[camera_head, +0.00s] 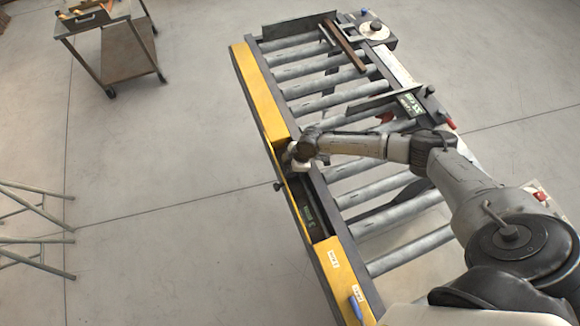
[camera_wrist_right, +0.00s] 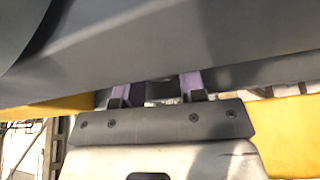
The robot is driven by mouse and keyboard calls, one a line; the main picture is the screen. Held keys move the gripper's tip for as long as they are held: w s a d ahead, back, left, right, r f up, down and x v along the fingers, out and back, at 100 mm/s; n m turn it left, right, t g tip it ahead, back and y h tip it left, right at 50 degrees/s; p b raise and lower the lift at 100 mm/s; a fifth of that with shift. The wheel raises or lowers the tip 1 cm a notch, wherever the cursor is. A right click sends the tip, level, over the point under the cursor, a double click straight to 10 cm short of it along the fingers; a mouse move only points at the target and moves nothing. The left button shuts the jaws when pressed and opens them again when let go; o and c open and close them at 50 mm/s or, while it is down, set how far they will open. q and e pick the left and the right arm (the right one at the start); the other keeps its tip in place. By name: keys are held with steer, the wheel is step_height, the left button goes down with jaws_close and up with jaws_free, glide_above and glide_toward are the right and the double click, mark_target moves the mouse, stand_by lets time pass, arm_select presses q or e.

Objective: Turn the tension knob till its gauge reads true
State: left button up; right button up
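My right gripper (camera_head: 297,160) reaches across the roller conveyor into an open gap in its yellow side rail (camera_head: 262,92). In the right wrist view, the two fingers of my right gripper (camera_wrist_right: 157,92) stand apart, with something dark between them; a large grey surface hides their tips. I cannot tell whether they touch a knob. A small dark knob (camera_head: 278,186) sticks out from the rail's outer side beside the gripper. A small green-lit display (camera_head: 309,215) sits in the gap; its reading is too small to tell. No tension knob can be identified for certain. My left gripper is out of view.
A second display (camera_head: 411,103) and a red-tipped handle (camera_head: 450,124) are on the far rail. A round dial (camera_head: 374,31) sits at the far corner. A blue handle (camera_head: 355,309) is at the near end.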

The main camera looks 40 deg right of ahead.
steer(key=c, duration=0.5)
steer(key=shift+f+b, duration=0.1)
steer(key=shift+b, duration=0.2)
steer(key=n+g+b, duration=0.1)
steer(key=n+b, duration=0.1)
steer(key=b, duration=0.1)
steer(key=shift+f+n, duration=0.15)
steer(key=shift+n, duration=0.25)
steer(key=shift+r+n+b, duration=0.2)
steer(key=shift+n+b, duration=0.25)
steer(key=shift+n, duration=0.05)
steer(key=shift+r, duration=0.1)
steer(key=o, duration=0.6)
